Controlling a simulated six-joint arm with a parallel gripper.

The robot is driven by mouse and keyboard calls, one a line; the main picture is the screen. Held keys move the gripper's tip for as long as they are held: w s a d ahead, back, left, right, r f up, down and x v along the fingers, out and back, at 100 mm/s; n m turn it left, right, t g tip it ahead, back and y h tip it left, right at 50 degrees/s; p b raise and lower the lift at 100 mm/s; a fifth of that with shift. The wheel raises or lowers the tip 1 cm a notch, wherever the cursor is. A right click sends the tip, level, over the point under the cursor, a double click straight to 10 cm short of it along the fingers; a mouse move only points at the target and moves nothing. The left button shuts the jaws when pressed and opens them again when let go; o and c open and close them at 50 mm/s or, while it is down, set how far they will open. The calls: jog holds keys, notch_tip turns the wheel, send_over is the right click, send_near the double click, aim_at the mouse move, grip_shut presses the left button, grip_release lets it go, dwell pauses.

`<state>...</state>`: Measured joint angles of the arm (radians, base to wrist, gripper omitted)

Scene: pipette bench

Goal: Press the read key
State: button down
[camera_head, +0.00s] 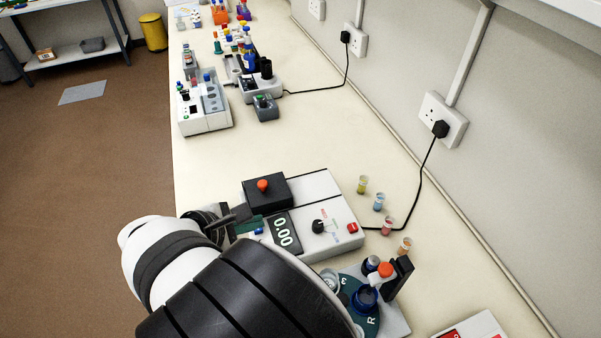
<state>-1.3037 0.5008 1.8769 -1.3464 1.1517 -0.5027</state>
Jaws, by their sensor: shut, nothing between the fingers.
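A white and grey photometer (335,205) stands on the bench in the middle of the view. It has a display (283,232) reading 0.00, a black selector knob (318,226), a red key (352,228) at its right end and a small blue key (259,231) left of the display. I cannot read any key label, so I cannot tell which is the read key. My gripper (238,214) is shut and empty at the photometer's left edge, close to the blue key. I cannot tell whether it touches anything. My arm hides part of the photometer's front.
A black block (267,192) with an orange knob sits on the photometer's back left. Several small coloured vials, one of them yellow (362,185), stand to its right. A round green-marked holder (370,318) is in front. Open bench (290,140) lies behind.

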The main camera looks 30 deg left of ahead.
jog(key=shift+f, duration=4.3)
jog(key=shift+f, duration=0.4)
jog(key=shift+f, duration=0.45)
jog(key=shift+r, duration=0.9)
notch_tip(320, 180, up, 5)
